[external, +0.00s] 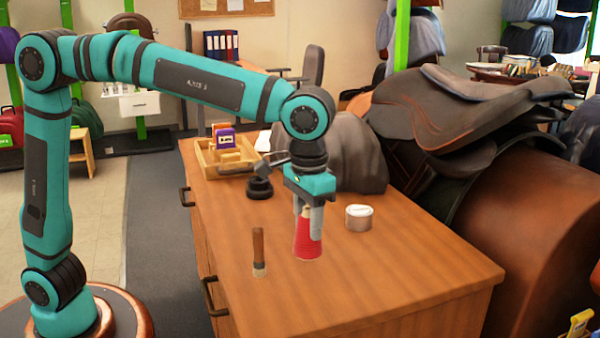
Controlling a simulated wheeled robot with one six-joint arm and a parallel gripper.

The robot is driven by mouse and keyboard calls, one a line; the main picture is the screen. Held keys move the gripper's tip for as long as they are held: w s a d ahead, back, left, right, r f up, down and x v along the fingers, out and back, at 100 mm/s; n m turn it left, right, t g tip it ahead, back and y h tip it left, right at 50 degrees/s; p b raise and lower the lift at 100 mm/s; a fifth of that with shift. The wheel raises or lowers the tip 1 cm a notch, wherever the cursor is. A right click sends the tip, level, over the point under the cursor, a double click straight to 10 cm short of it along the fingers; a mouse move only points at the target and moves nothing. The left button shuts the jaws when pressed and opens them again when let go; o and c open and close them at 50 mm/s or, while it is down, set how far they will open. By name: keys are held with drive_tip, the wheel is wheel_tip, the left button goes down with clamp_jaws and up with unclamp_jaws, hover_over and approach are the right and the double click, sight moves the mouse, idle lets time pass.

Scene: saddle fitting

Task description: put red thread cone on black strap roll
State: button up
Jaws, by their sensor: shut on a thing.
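The red thread cone (305,240) stands upright below my gripper (308,218), toward the middle of the wooden workbench. My gripper points down and is shut on the upper part of the cone. The cone's base is at or very near the bench top; I cannot tell whether it touches. The black strap roll (259,188) lies on the bench, behind and to the left of the cone. It looks like stacked dark rings, and nothing red is on it.
A wooden-handled tool (258,248) stands left of the cone. A round tin with a white top (358,217) is to the right. A wooden tray (215,160) with small boxes and a grey rounded form (350,150) are behind. The bench's front right (420,265) is clear.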

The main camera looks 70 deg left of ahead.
drive_tip(key=shift+r, duration=0.95)
drive_tip(key=w+a+r+n, duration=0.15)
drive_tip(key=a+n, duration=0.65)
drive_tip(key=a, duration=1.6)
drive_tip(key=w+a+r+n, duration=0.1)
drive_tip(key=a+r+n, duration=0.45)
drive_tip(key=a, duration=1.75)
drive_tip(key=shift+a+f+n, duration=0.15)
drive_tip(key=shift+f+n, duration=0.5)
drive_tip(key=shift+f, duration=2.3)
drive_tip(key=shift+a+f+n, duration=0.1)
drive_tip(key=shift+f+n, duration=0.5)
drive_tip(key=shift+f, duration=2.35)
drive_tip(key=shift+f, duration=0.1)
drive_tip(key=o, duration=1)
drive_tip(key=shift+w, duration=0.1)
